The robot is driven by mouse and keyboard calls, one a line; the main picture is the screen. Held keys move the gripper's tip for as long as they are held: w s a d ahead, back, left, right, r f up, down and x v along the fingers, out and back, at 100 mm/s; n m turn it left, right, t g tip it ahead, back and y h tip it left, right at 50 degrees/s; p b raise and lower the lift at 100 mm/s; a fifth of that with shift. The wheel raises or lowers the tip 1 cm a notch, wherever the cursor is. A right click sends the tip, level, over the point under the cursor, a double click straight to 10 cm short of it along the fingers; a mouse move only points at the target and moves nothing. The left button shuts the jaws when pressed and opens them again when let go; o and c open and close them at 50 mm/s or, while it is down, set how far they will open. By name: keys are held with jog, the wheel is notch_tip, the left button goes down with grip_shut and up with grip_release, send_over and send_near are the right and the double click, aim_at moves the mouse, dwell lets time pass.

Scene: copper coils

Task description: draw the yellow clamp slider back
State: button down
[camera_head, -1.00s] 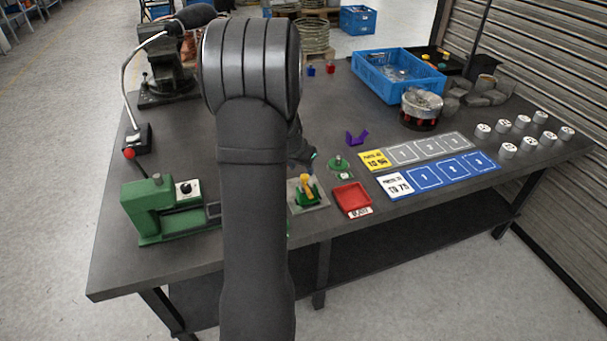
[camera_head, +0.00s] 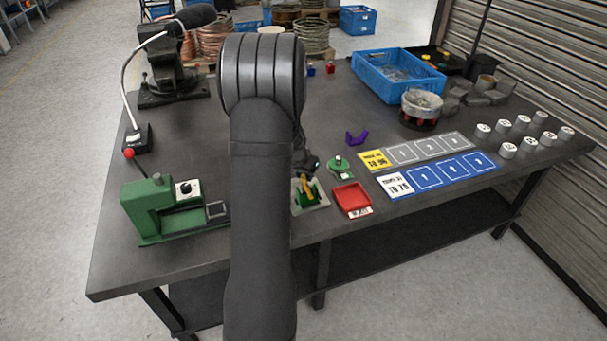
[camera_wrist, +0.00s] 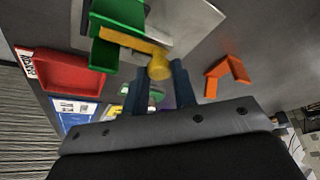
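The green clamp (camera_head: 309,199) stands on a grey plate near the table's front edge, with the yellow slider (camera_head: 307,186) on top. In the wrist view the green clamp (camera_wrist: 118,18) is at the top, and the yellow slider (camera_wrist: 130,40) ends in a round knob (camera_wrist: 160,69). My gripper (camera_wrist: 161,76) is open, its two dark fingers on either side of the knob's lower end. Whether a finger touches the knob I cannot tell. In the head view my gripper is mostly hidden behind my arm, just behind the clamp.
A red tray (camera_head: 351,197) stands right of the clamp. A green round-based fixture (camera_head: 339,167) and a purple bracket (camera_head: 357,138) lie behind it. A green press (camera_head: 160,207) stands left. An orange bracket (camera_wrist: 228,74) lies near my gripper in the wrist view.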

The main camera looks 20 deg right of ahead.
jog(key=shift+w+r, duration=0.1)
jog(key=shift+w, duration=1.95)
jog(key=c, duration=1.2)
grip_release()
jog(key=shift+w, duration=0.1)
jog(key=v, duration=1.7)
jog(key=shift+a+r, duration=0.1)
jog(key=shift+r, duration=0.05)
jog(key=x, duration=1.7)
jog(key=shift+f, duration=0.3)
jog(key=shift+s, duration=0.25)
